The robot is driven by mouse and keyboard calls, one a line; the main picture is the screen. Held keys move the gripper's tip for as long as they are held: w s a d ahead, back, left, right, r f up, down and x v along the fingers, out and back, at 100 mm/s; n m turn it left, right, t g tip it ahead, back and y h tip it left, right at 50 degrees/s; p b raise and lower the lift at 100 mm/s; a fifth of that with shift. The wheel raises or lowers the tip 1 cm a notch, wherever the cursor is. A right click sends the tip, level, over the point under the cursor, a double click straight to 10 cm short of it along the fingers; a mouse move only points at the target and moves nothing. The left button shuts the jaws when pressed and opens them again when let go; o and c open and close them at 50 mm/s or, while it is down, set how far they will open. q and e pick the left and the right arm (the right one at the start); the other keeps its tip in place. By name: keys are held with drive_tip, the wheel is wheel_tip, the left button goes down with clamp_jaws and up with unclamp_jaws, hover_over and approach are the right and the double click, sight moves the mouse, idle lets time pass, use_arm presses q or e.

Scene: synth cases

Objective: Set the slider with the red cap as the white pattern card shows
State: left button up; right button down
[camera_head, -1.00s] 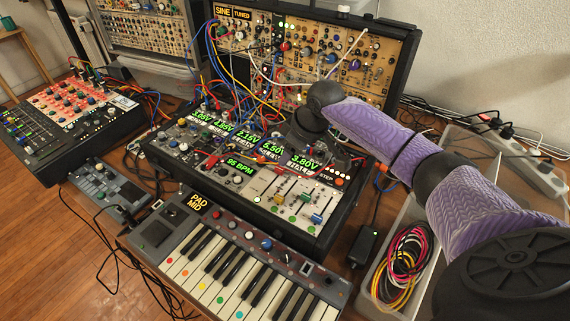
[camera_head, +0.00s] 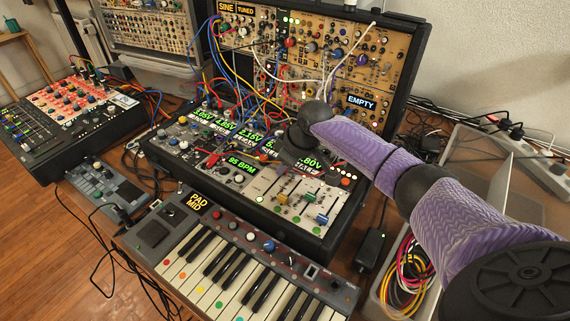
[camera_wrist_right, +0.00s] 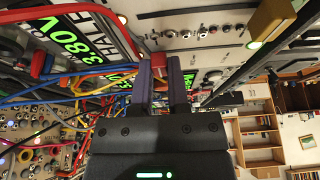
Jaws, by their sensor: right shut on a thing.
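In the right wrist view my right gripper (camera_wrist_right: 163,80) has its two dark fingers close together, with a small red cap (camera_wrist_right: 158,62) between their tips. I take it for the slider's red cap; its track is hidden by the fingers. The beige slider panel (camera_wrist_right: 215,32) lies beyond them. In the head view my right wrist hangs over the middle synth case and hides the fingertips. The same slider panel (camera_head: 271,205) shows there with several sliders, one with a blue cap (camera_head: 321,219). I cannot make out the white pattern card. My left gripper is not in view.
A gold-coloured cap (camera_wrist_right: 275,22) stands to the right of my fingers.

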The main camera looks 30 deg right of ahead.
sight(272, 182)
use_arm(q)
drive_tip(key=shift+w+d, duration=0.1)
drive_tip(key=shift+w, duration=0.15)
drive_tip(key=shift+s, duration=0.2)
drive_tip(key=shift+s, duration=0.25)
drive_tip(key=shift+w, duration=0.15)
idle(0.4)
use_arm(e)
drive_tip(key=a+p, duration=0.1)
drive_tip(key=p, duration=0.1)
drive_tip(key=shift+s+a+r+p, duration=0.35)
drive_tip(key=shift+s+r+p, duration=0.05)
drive_tip(key=shift+s+a+f+p, duration=0.25)
drive_tip(key=shift+a+f+p, duration=0.1)
drive_tip(key=shift+a+p, duration=0.4)
drive_tip(key=c, duration=0.6)
unclamp_jaws()
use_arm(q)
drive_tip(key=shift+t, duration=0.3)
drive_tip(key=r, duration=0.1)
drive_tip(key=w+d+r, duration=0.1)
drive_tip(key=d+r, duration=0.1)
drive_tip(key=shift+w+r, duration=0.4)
